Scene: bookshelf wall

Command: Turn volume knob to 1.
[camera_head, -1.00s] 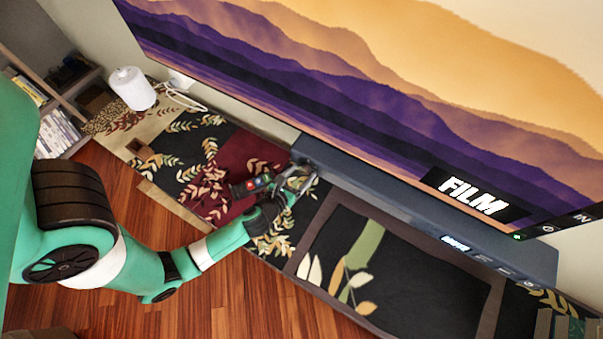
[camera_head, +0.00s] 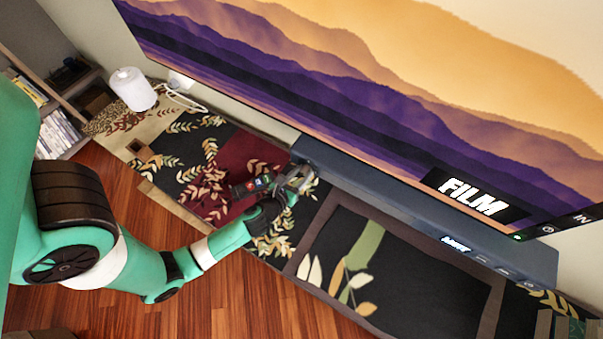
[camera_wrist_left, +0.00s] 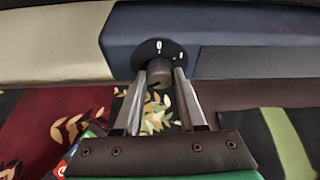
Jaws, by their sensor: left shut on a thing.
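The volume knob (camera_wrist_left: 160,73) is a small dark grey cylinder on a round black dial plate (camera_wrist_left: 148,52) with white marks. One mark at the top looks like a 0, and a smaller mark sits at its right. The dial is on the end of the long dark blue-grey soundbar (camera_head: 400,208). My left gripper (camera_head: 303,174) is at the soundbar's left end. In the left wrist view my left gripper (camera_wrist_left: 160,78) has its two fingers on either side of the knob, shut on it. The knob's pointer cannot be made out. My right gripper is not in view.
A large screen (camera_head: 370,80) with a FILM label hangs above the soundbar. A white cylindrical speaker (camera_head: 133,88) stands at left near bookshelves (camera_head: 60,130). Wooden floor (camera_head: 235,300) is open in front.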

